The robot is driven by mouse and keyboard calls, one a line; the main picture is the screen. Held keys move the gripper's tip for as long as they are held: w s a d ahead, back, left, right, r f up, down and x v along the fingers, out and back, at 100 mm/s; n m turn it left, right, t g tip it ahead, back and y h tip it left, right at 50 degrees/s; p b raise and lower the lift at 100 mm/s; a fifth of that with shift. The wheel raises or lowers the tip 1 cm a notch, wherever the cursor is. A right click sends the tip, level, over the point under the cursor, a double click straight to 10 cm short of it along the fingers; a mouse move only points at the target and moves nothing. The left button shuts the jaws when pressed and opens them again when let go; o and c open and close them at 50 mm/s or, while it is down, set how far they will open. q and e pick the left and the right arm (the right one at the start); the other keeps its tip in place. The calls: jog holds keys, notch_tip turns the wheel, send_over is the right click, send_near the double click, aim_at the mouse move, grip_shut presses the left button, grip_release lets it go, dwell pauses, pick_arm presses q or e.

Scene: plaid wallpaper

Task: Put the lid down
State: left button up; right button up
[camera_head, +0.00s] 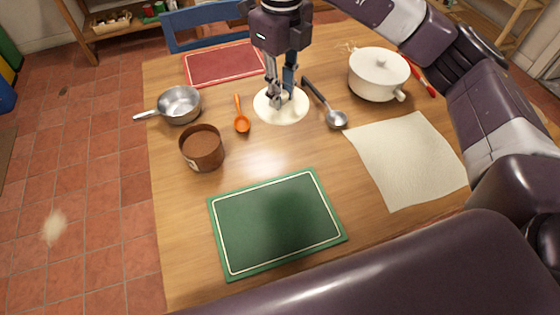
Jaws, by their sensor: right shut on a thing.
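A round cream lid (268,112) is in the upper middle of the head view, over the wooden table. My right gripper (281,98) points down at its centre and is shut on it, at about the place of its knob. The fingers hide most of the knob. I cannot tell whether the lid touches the table or hangs just above it. A white pot (378,82) with two handles stands to the right of the lid. My left gripper is not in view.
An orange spoon (241,123) lies left of the lid, a metal ladle (336,119) right. A saucepan (180,104) and brown container (202,150) stand at left. A red mat (222,66), green board (275,225) and cream cloth (407,160) lie around. Bare table lies between lid and green board.

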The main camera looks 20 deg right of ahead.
jog(key=shift+w+m, duration=0.15)
jog(key=shift+m, duration=0.25)
jog(key=shift+f, duration=0.2)
jog(key=shift+m, duration=0.3)
notch_tip(320, 180, down, 20)
jog(key=shift+r+p, duration=0.2)
jog(key=shift+p, duration=1)
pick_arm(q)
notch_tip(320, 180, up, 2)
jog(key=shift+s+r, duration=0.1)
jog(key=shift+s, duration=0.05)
pick_arm(e)
jog(key=shift+f+b, duration=0.35)
jog(key=shift+b, duration=0.1)
jog(key=o, duration=0.9)
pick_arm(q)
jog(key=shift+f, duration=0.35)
pick_arm(e)
jog(key=shift+o, duration=0.2)
